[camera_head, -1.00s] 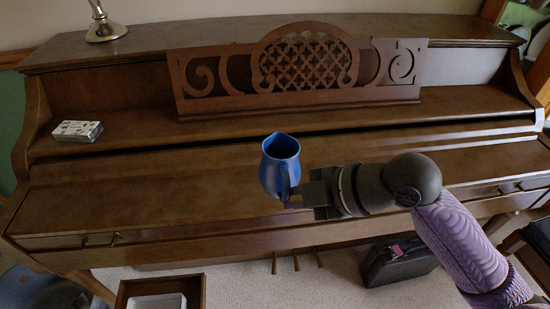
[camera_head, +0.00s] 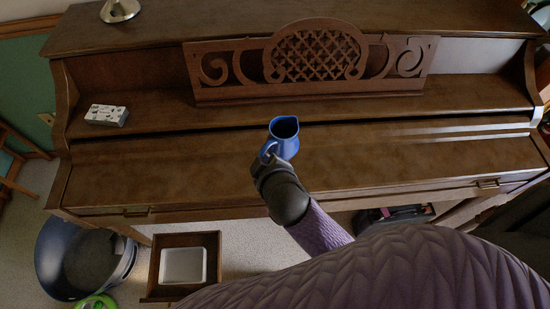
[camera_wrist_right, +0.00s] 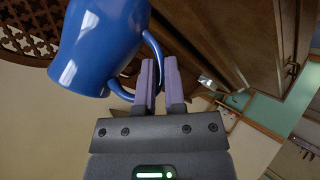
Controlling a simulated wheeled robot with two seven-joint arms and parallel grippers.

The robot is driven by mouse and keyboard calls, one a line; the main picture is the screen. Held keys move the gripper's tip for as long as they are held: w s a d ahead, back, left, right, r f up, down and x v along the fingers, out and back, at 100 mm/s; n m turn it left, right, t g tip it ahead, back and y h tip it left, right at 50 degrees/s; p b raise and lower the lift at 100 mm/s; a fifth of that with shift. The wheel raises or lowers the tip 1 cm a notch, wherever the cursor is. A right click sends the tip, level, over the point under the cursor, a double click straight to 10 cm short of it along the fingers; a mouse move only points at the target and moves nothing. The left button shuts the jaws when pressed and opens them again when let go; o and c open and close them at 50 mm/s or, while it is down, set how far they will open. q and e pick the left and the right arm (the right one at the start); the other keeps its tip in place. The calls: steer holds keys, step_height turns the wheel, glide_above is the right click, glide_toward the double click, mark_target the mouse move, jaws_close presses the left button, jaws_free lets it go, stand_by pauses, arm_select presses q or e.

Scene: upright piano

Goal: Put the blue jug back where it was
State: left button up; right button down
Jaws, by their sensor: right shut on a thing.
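The blue jug (camera_head: 284,138) shows in the head view in front of the music stand, over the piano's closed lid, its opening facing up. I cannot tell whether its base touches the lid. My right gripper (camera_head: 265,164) is shut on the jug's handle, at the jug's lower left. In the right wrist view the jug (camera_wrist_right: 100,45) fills the upper left, and its handle loop runs to the closed fingers of the gripper (camera_wrist_right: 158,75). My left gripper is not in view.
The piano lid (camera_head: 400,155) is bare around the jug. A patterned box (camera_head: 106,115) lies on the left shelf, and a lamp base (camera_head: 119,10) stands on top. Below are an open wooden box (camera_head: 152,290) with a white item, a blue round basket (camera_head: 50,255) and a black case (camera_head: 395,214).

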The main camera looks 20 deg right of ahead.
step_height(320, 180, down, 9)
steer(key=a+b, duration=0.2)
steer(key=b, duration=0.2)
steer(key=shift+s+r+b, duration=0.2)
steer(key=shift+s+b, duration=0.1)
steer(key=shift+s, duration=0.05)
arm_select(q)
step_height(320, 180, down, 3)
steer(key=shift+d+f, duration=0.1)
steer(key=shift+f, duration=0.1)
arm_select(e)
steer(key=c, duration=0.7)
jaws_free()
